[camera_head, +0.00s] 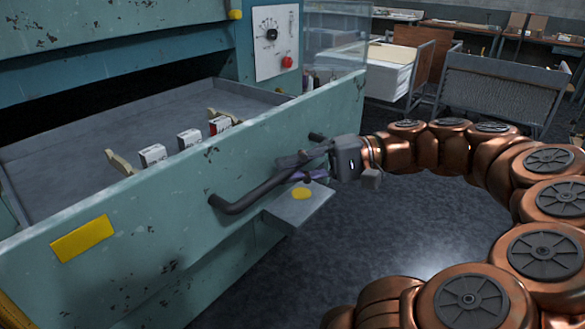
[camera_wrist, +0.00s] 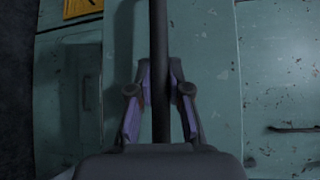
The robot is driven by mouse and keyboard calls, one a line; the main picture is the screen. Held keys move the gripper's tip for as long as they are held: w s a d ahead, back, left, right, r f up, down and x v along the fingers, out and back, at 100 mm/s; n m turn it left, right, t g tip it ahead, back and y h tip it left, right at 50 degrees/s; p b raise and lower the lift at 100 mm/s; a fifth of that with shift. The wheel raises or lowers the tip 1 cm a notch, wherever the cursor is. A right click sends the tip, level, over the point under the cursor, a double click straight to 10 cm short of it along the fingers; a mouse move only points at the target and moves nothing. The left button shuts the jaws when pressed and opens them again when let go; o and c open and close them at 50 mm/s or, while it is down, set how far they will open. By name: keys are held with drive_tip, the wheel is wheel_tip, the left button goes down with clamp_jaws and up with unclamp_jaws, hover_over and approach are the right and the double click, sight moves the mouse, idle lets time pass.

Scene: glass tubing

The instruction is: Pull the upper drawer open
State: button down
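The upper drawer's teal front (camera_head: 150,215) stands well out from the cabinet, and its grey inside (camera_head: 120,130) shows. A dark bar handle (camera_head: 250,195) runs along the front. My gripper (camera_head: 305,170) is at the right part of this handle. In the wrist view the handle bar (camera_wrist: 160,50) runs upright between the two purple-padded fingers of my gripper (camera_wrist: 160,80). The fingertips close in on both sides of the bar and look shut on it. The exact contact is dark and partly hidden.
Small boxes (camera_head: 153,155) and wooden pieces lie in the drawer. A grey ledge with a yellow spot (camera_head: 300,194) juts out below the handle. A control panel with a red knob (camera_head: 287,62) is on the cabinet. Carts (camera_head: 500,90) stand behind; the floor (camera_head: 380,240) in front is clear.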

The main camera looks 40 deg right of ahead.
drive_tip(key=c, duration=1.1)
unclamp_jaws()
drive_tip(key=shift+d, duration=0.1)
drive_tip(key=v, duration=0.7)
drive_tip(key=shift+s+d, duration=0.1)
drive_tip(key=shift+d, duration=0.05)
